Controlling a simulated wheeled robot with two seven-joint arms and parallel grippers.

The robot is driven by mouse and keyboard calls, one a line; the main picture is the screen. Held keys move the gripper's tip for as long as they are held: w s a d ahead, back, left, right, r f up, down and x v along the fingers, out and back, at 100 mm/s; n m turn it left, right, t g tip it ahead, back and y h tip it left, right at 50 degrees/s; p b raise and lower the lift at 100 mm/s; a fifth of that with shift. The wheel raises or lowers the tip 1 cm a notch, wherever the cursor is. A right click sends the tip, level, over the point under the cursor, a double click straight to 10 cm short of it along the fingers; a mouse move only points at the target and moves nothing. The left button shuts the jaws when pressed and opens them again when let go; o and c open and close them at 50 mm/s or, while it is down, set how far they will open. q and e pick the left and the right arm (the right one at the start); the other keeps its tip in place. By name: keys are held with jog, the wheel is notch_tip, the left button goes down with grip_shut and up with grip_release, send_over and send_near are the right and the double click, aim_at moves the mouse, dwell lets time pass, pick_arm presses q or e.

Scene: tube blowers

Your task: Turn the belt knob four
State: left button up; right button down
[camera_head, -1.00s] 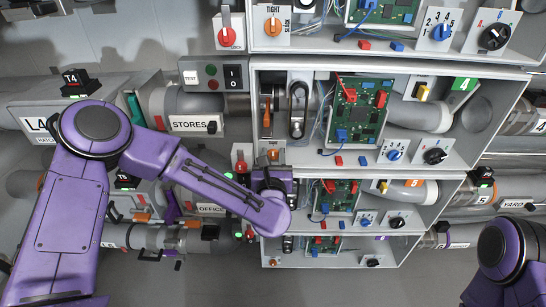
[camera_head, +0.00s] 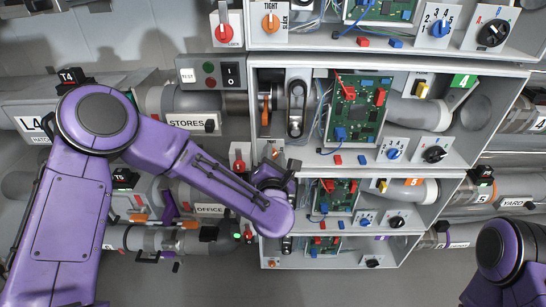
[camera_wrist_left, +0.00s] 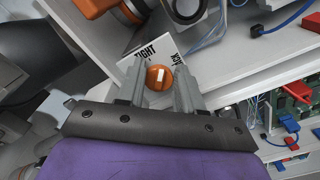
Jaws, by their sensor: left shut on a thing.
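The orange belt knob (camera_wrist_left: 159,77) sits on a white plate marked TIGHT (camera_wrist_left: 144,52) in the left wrist view. It has a pale pointer bar. In the head view the knob (camera_head: 275,152) shows small at the lower left of the cabinet with the green 4 label (camera_head: 463,81). My left gripper (camera_wrist_left: 160,82) is shut on the knob, one grey finger on each side. In the head view my left gripper (camera_head: 276,168) is tilted, and my forearm hides part of the area below it. My right gripper is out of view; only part of that arm shows at lower right.
A red lever switch (camera_head: 238,160) stands close left of my gripper. Above the knob are a belt loop (camera_head: 296,108) and a green circuit board (camera_head: 356,110). The cabinet marked 5 (camera_head: 414,182) lies just below. Another orange knob (camera_head: 270,23) is above.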

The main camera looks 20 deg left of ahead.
pick_arm(q)
jog(key=m, duration=0.5)
jog(key=shift+d+f+m, duration=0.2)
jog(key=shift+f+m, duration=0.05)
jog(key=shift+m, duration=0.05)
jog(key=shift+f+m+p, duration=0.2)
jog(key=shift+m+p, duration=0.35)
jog(key=shift+m, duration=1.55)
jog(key=o, duration=0.7)
jog(key=shift+o, duration=0.2)
jog(key=b+v, duration=0.1)
jog(key=v, duration=0.9)
jog(key=shift+s, duration=0.25)
jog(key=shift+d, duration=0.1)
